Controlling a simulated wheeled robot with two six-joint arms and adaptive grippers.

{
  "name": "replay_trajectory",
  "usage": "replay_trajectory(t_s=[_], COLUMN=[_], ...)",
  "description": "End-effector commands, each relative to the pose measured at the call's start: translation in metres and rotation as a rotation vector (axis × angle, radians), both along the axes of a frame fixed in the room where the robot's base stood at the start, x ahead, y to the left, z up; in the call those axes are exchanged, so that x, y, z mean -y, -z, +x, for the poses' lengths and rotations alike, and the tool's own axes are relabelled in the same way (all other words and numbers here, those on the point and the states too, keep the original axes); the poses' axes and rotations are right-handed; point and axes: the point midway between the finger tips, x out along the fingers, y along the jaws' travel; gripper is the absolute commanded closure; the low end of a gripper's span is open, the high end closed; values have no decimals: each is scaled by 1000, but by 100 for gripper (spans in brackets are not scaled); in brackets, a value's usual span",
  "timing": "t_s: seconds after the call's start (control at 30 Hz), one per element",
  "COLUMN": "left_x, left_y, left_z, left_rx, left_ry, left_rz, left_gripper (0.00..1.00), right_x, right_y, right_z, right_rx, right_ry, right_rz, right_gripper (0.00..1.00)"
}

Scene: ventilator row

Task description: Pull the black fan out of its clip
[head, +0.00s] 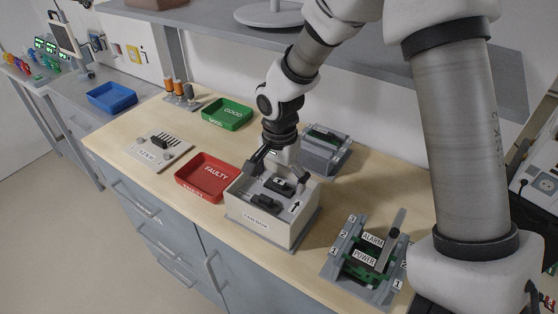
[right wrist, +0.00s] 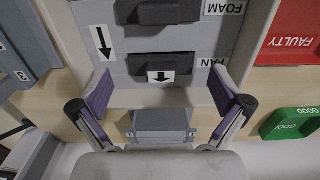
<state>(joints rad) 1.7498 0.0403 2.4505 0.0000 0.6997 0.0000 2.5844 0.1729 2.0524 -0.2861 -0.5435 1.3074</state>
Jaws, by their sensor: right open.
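The black fan (head: 281,187) lies in the open-topped white housing (head: 250,226), towards its back. In the right wrist view the fan (right wrist: 160,66) carries a white arrow sticker beside a FAN label. A second black part (head: 262,201), next to a FOAM label in the right wrist view (right wrist: 170,12), lies in front of it. My right gripper (head: 280,170) is open and empty over the back of the housing. In the right wrist view its fingers (right wrist: 163,92) are spread wide on either side of the fan, apart from it. The clip cannot be made out. My left gripper is out of view.
A red FAULTY tray (head: 184,185) stands left of the housing, a green GOOD tray (head: 213,124) farther back. A grey unit (head: 325,160) stands behind, a green-board fixture (head: 345,268) at front right. A shelf (head: 235,22) overhangs the back.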

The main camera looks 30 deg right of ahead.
Motion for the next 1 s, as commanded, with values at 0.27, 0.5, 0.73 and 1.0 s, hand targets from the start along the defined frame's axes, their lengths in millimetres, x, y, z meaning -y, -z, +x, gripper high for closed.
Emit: replay_trajectory(t_s=[0.27,0.5,0.73,1.0], left_x=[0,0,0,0], left_y=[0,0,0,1], left_z=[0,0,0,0], left_rx=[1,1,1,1], left_ry=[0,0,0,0], left_rz=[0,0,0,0], left_gripper=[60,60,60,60], right_x=[0,0,0,-1], right_y=[12,12,14,16], right_z=[0,0,-1,-3], right_rx=[0,0,-4,-8], right_ry=[1,1,1,2], right_rz=[1,1,2,2], right_gripper=[0,57,76,68])
